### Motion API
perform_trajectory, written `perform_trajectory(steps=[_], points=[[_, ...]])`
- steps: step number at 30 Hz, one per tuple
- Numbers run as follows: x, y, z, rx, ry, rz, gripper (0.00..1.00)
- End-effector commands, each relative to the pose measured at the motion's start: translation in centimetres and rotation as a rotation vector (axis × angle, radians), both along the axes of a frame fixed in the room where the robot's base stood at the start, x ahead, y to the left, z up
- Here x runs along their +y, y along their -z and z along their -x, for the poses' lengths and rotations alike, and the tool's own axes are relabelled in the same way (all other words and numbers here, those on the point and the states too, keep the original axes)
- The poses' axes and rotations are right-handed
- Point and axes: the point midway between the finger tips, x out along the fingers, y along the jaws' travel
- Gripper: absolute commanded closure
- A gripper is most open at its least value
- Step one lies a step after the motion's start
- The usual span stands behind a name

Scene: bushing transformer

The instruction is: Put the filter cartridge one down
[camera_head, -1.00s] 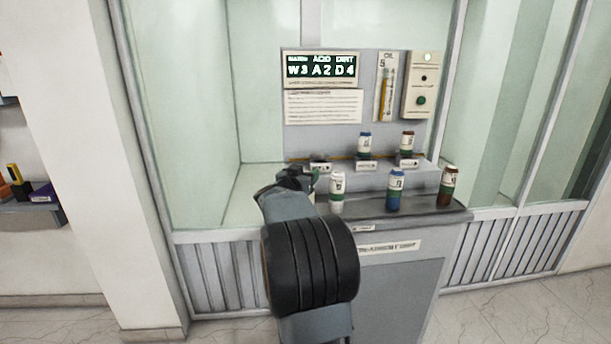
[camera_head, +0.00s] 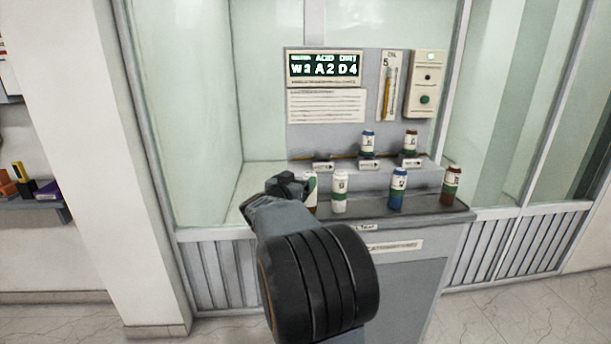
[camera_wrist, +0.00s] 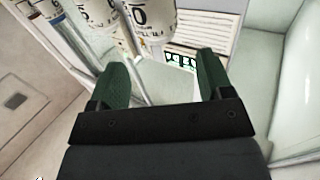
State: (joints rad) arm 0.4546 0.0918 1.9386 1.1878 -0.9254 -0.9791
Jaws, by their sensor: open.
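My gripper (camera_head: 287,186) is at the left front of the grey cabinet top. In the wrist view its two green fingers (camera_wrist: 163,72) are spread apart with nothing held between them. A cartridge (camera_head: 311,190) stands just right of the gripper, partly hidden by it. A white cartridge (camera_head: 340,191), a blue one (camera_head: 398,189) and a brown one (camera_head: 452,186) stand upright in the front row. A white cartridge body (camera_wrist: 150,18) shows just beyond the fingertips in the wrist view. I cannot tell which one is filter cartridge one.
Behind, a blue-and-white cartridge (camera_head: 368,143) and a brown one (camera_head: 411,143) stand on a raised ledge. The labelled place (camera_head: 322,163) at the ledge's left has no cartridge. A display (camera_head: 323,67) reads W3 A2 D4. Glass walls enclose the cabinet's back and sides.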

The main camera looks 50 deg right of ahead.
Motion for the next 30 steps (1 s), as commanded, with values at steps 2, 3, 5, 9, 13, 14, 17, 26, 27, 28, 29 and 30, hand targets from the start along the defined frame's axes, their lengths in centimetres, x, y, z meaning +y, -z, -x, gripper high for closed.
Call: perform_trajectory(steps=[2, 3, 5, 9, 13, 14, 17, 26, 27, 28, 29, 30], points=[[1.6, -0.1, 0.3, 0.000, -0.004, 0.000, 0.27], [2.2, -0.1, 0.5, -0.001, -0.004, 0.000, 0.27], [3.1, -0.1, 0.8, 0.000, -0.003, 0.000, 0.27], [4.6, -0.1, 1.2, -0.001, -0.002, 0.000, 0.27], [5.4, 0.0, 1.5, 0.000, -0.001, -0.001, 0.27], [5.5, 0.0, 1.6, 0.000, -0.001, 0.000, 0.27], [5.8, 0.0, 1.5, -0.002, -0.010, -0.001, 0.27], [15.1, 1.0, -4.1, 0.005, -0.596, -0.122, 0.27], [17.8, 1.8, -4.6, 0.036, -0.718, -0.171, 0.27], [19.7, 2.5, -4.7, 0.067, -0.805, -0.211, 0.27], [21.7, 3.3, -4.5, 0.105, -0.886, -0.254, 0.27], [24.1, 4.6, -4.0, 0.168, -0.980, -0.314, 0.27]])
